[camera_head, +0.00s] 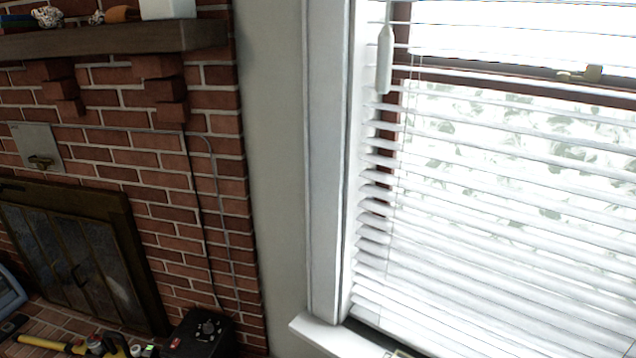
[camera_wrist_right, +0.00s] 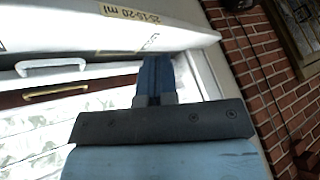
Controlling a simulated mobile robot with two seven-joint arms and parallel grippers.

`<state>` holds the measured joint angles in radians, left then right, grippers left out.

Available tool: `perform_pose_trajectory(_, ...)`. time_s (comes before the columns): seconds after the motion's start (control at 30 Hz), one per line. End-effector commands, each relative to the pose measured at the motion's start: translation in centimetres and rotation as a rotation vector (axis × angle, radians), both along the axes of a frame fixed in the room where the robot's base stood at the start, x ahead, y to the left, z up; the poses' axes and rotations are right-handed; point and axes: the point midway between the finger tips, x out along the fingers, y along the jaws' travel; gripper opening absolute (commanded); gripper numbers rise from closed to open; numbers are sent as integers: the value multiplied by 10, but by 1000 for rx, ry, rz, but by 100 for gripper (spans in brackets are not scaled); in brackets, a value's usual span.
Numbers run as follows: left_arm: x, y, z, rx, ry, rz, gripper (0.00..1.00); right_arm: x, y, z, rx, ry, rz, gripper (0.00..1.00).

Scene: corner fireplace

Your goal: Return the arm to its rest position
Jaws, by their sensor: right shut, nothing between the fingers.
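My right gripper (camera_wrist_right: 155,68) shows in the right wrist view, with its blue fingers together and nothing between them. Its dark mounting bar (camera_wrist_right: 160,122) crosses the lower middle of that view. The fingers point toward the window frame and a white surface at the top. No arm or gripper of mine shows in the head view. My left gripper is in neither view.
A window with white blinds (camera_head: 480,210) and a white sill (camera_head: 335,338) fills the right. A brick wall (camera_head: 220,180) bears a wooden mantel (camera_head: 110,39) above a fireplace screen (camera_head: 75,255). A black box (camera_head: 200,335) and yellow-handled tools stand low left. A white labelled surface (camera_wrist_right: 60,25) tops the wrist view.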

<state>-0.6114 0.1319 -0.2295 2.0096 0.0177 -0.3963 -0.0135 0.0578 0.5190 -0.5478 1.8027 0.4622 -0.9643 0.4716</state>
Motion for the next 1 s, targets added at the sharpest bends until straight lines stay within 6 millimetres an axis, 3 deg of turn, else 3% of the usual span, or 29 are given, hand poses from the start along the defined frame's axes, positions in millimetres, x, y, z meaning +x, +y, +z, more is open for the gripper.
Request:
perform_pose_trajectory(0.03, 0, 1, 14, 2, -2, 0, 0, -21, 15, 5, 28, -38, 16, 0)
perform_pose_trajectory(0.1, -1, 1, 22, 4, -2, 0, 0, -43, 28, 8, 44, -111, 33, 0)
perform_pose_trajectory(0.2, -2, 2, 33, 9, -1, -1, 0, -76, 39, 15, 45, -215, 42, 0)
perform_pose_trajectory(0.4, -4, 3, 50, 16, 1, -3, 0, -138, 36, 34, -31, -384, 27, 0)
perform_pose_trajectory(0.5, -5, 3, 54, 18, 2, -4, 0, -159, 30, 41, -80, -435, 21, 0)
perform_pose_trajectory(0.67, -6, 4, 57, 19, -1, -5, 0, -175, 24, 45, -126, -471, 20, 0)
perform_pose_trajectory(1.0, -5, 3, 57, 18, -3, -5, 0, -176, 23, 45, -131, -477, 21, 0)
